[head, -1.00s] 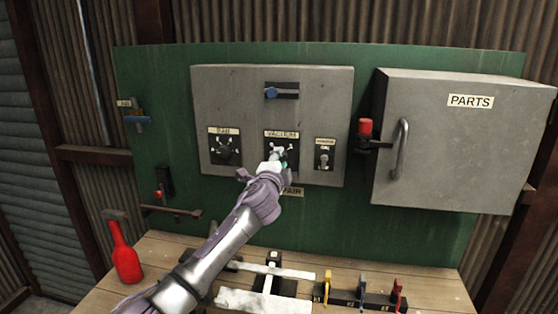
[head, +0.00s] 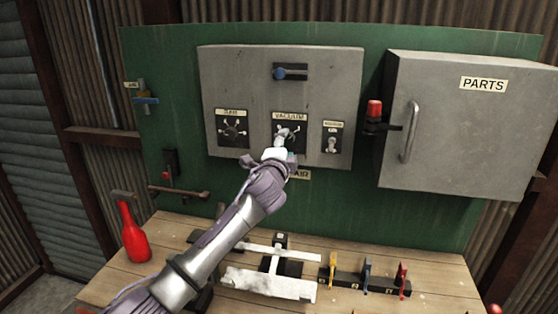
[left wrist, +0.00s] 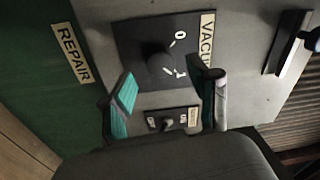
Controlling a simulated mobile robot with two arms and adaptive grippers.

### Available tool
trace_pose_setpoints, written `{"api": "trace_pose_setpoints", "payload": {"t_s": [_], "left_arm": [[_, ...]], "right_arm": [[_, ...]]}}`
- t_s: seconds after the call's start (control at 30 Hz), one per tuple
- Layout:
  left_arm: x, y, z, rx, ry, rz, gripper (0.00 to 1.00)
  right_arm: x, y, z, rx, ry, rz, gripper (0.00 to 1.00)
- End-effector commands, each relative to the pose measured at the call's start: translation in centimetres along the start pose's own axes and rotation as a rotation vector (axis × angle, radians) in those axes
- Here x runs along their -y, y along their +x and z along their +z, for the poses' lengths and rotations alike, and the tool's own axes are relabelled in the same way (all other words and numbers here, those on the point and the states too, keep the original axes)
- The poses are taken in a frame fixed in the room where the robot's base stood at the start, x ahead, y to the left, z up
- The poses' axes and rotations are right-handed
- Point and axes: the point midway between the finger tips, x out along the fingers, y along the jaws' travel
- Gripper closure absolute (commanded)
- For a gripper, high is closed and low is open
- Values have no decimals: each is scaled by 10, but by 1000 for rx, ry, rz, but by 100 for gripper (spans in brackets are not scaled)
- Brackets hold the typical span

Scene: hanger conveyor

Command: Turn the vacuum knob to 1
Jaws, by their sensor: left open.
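The vacuum panel (head: 300,147) is a black square plate under a VACUUM label on the grey box. In the head view my left gripper (head: 284,146) is in front of it and hides much of its middle. In the left wrist view the dark round vacuum knob (left wrist: 157,60) shows on the black plate, with a white 0 and other white marks beside it. My left gripper (left wrist: 170,84) is open, its teal-padded fingers apart near the knob. I cannot tell whether they touch it. The knob's pointing direction is too dark to read. My right gripper is not in view.
Another dial (head: 232,129) is left of the vacuum panel, and a small toggle switch (head: 332,141) is right of it. A blue-knobbed slider (head: 292,73) is above. The PARTS cabinet (head: 465,130) juts out at right. A red bottle (head: 132,235) stands on the bench.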

Motion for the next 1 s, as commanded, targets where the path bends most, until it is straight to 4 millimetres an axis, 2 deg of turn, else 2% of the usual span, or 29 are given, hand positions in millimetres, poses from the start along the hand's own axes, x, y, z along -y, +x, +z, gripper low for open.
{"api": "trace_pose_setpoints", "payload": {"t_s": [0.3, 0.5, 0.7, 1.0], "left_arm": [[-2, -60, 0, -2, 0, 2, 39], [-1, -87, 0, -2, 0, 2, 39], [-1, -96, 0, 0, 2, 2, 39], [-1, -96, 0, 0, 1, 2, 39]], "right_arm": [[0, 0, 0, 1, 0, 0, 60], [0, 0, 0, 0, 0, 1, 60], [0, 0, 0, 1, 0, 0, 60], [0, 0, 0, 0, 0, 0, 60]]}}
